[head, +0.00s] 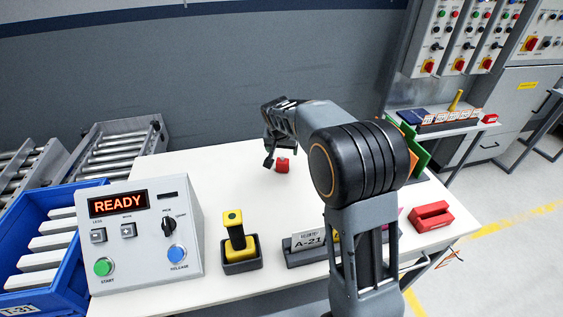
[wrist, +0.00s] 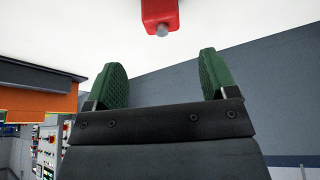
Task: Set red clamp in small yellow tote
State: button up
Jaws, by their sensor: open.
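A small red piece (head: 282,166), likely the red clamp, is on the white table just right of my gripper (head: 268,160). In the wrist view the red piece (wrist: 160,12) shows at the top edge with a grey round stub, beyond the fingertips and cut off by the frame. My gripper (wrist: 163,80) is open, its two green pads apart with nothing between them. No small yellow tote is plainly visible. A bit of yellow (head: 336,237) shows behind my arm, too hidden to identify.
The white table (head: 230,180) holds a READY control box (head: 145,235), a yellow-and-black piece in a dark holder (head: 240,252), an A-21 label holder (head: 305,245) and a red slotted block (head: 431,215). A blue crate (head: 60,215) is at left. The table's back middle is mostly clear.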

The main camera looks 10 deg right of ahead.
aim_at(282, 158)
jog(key=x, duration=0.4)
jog(key=shift+w+a+f, duration=0.15)
jog(key=shift+a+f, duration=0.1)
jog(key=shift+f, duration=0.15)
jog(key=shift+p+x, duration=0.65)
jog(key=shift+x, duration=2.25)
jog(key=shift+d, duration=0.1)
jog(key=shift+c, duration=0.3)
jog(key=c, duration=1)
jog(key=shift+r, duration=0.15)
